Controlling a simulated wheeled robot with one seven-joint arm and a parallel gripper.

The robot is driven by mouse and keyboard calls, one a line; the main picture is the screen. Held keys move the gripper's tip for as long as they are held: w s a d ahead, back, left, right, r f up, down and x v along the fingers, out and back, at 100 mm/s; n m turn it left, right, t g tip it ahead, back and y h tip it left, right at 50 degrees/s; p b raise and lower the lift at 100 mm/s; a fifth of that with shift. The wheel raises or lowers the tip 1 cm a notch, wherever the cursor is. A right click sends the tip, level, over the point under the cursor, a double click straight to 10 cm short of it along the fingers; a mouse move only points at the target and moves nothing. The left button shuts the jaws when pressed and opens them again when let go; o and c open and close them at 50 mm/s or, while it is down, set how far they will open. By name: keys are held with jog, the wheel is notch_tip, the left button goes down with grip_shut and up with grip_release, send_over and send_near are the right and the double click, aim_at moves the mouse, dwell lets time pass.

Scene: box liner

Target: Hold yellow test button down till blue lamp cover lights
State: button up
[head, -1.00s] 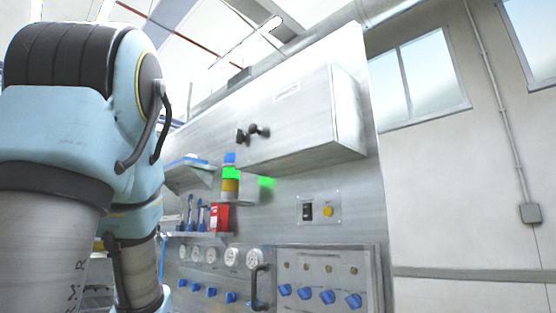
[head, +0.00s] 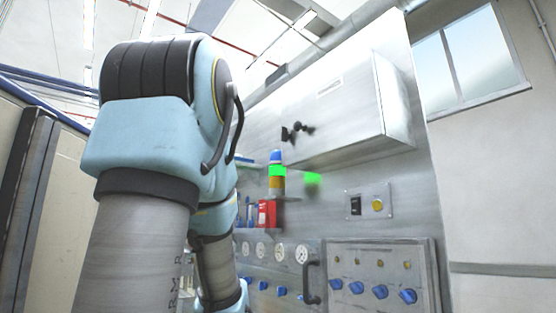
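The yellow test button (head: 377,205) sits on a small metal plate on the upright panel, right of a dark switch (head: 355,205). Nothing touches it. The lamp stack (head: 277,182) stands on a small shelf left of the plate. Its blue cover (head: 276,156) on top looks unlit. The green section (head: 277,170) below it glows and casts a green reflection on the panel. A yellow or amber section is lowest. My gripper is not in view; my blue and grey arm fills the left part of the view.
A metal cabinet (head: 350,115) with dark knobs juts out above the button plate. Below are gauges (head: 302,254), blue knobs (head: 381,292) and a dark handle (head: 313,282). A red box (head: 266,213) stands below the lamp. The panel around the button plate is clear.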

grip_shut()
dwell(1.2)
